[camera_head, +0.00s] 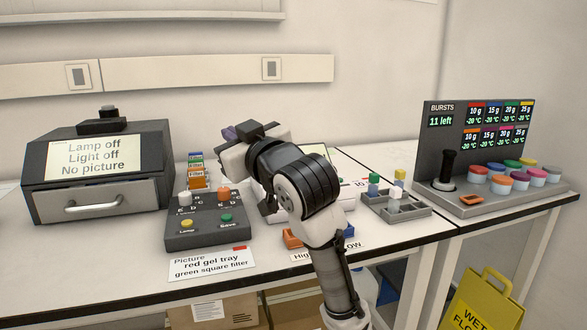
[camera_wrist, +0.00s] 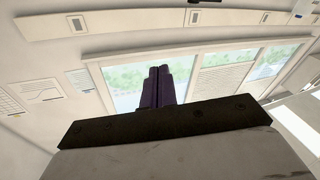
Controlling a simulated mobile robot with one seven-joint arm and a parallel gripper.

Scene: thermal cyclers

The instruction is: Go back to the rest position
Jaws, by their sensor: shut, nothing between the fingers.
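My gripper (camera_wrist: 159,84) shows in the wrist view as two dark purple fingers side by side, shut with nothing between them. Behind the fingers the wrist view shows a wall and windows, with no bench top in sight. In the head view my arm rises from the bottom and bends at its middle. The gripper end (camera_head: 229,133) points away to the upper left, above the bench. It is behind the control box and right of the imager, apart from both as far as I can see. The arm hides part of the white device in the middle.
A dark grey imager (camera_head: 120,198) with a drawer stands at left. A control box (camera_head: 212,236) with knobs sits right of it. A grey tray (camera_head: 421,211) holds several small blocks. A burst station (camera_head: 520,202) with colored jars stands at right. A yellow sign (camera_head: 485,302) stands below.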

